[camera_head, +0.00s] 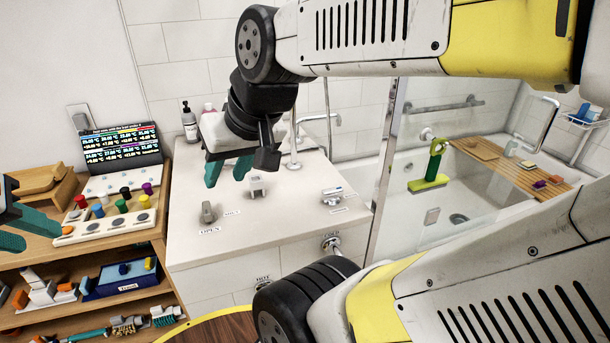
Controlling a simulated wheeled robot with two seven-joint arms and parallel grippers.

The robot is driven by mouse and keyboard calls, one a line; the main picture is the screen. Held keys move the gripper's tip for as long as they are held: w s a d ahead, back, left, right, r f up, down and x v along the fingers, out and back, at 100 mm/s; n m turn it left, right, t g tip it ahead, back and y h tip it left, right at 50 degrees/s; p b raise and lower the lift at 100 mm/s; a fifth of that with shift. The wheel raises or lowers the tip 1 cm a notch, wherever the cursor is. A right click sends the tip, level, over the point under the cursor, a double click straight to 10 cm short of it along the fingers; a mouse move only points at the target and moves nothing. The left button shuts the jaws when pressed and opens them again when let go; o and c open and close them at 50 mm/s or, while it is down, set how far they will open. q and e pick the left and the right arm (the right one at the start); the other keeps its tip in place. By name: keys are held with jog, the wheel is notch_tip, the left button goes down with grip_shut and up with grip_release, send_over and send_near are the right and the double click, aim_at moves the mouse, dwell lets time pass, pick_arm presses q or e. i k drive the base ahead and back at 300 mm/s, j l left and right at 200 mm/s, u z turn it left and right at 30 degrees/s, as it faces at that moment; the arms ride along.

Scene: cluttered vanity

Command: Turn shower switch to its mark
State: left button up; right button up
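Several small grey and silver fixtures stand on the white counter top (290,222). A grey knob (207,212) stands beside labels that seem to read "OPEN" and "MILD". A lighter block-like switch (257,187) stands behind it to the right. A silver lever (333,196) with small labels is further right. I cannot tell for sure which is the shower switch, and no mark is clear. My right gripper (229,172) hangs above the counter near the block-like switch, teal fingers apart and empty. My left gripper (22,220) is at the left edge, partly cut off, its teal fingers apart.
A wooden shelf at left carries a colored peg board (106,218), a dark display panel (121,146) and toys. Bottles (189,122) and a curved faucet (296,140) stand at the counter's back. HOT and COLD valves (331,243) are on its front. A glass-sided tub (400,170) is at right.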

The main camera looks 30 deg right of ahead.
aim_at(330, 196)
jog(key=l+z, duration=0.1)
jog(key=z, duration=0.85)
jog(key=l+z, duration=0.1)
jog(key=z, duration=0.35)
jog(key=i+j+z, duration=0.2)
jog(key=k+j, duration=0.05)
jog(key=j, duration=0.05)
